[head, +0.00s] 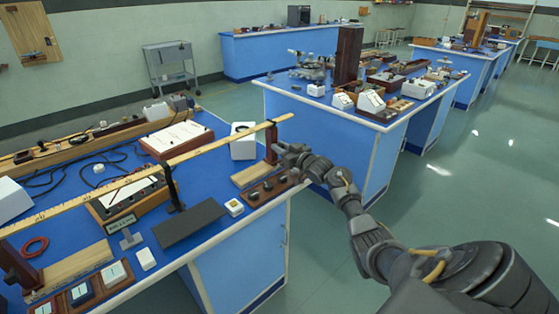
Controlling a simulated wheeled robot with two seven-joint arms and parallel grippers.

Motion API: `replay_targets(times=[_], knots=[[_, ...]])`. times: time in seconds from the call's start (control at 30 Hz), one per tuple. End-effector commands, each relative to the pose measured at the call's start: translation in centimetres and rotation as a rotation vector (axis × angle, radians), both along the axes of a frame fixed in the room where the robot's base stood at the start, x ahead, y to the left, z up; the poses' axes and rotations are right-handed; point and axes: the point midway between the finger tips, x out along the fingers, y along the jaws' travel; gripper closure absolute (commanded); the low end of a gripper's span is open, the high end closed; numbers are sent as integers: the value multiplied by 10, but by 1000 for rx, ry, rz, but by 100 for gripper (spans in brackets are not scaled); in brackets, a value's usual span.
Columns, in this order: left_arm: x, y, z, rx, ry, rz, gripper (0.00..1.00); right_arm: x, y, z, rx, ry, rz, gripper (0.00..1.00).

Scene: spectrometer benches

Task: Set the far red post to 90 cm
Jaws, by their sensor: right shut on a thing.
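The far red post (271,140) is a dark red upright on a pale wooden base (250,174) at the right end of the near blue bench. It stands under the far end of a long yellow measuring scale (150,171). My right gripper (280,149) comes in from the right and is shut on the far red post. Its fingers hide part of the post. Another red post (16,266) stands at the scale's near end, at the left edge. My left gripper is not in view.
A dark strip with several round knobs (268,190) lies in front of the post's base, near the bench edge. A white box (243,143) stands behind the scale. A second bench (330,125) lies beyond a floor gap.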

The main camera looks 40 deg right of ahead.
Motion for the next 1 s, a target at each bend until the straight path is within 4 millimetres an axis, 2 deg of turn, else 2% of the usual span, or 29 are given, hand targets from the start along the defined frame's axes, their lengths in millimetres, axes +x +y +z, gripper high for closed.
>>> replay_targets(times=[0.03,0.13,0.47,0.5,0.63,1.0], knots=[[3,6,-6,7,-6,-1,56,1,-4,-5,0,3,6,100],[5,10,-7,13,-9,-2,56,2,-12,-4,1,4,10,100],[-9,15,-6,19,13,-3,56,0,-19,0,3,2,3,100],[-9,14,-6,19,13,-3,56,0,-19,0,3,2,2,74],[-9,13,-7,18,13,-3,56,0,-19,-1,3,2,3,57],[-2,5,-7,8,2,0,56,-5,-18,-3,3,5,5,56]])
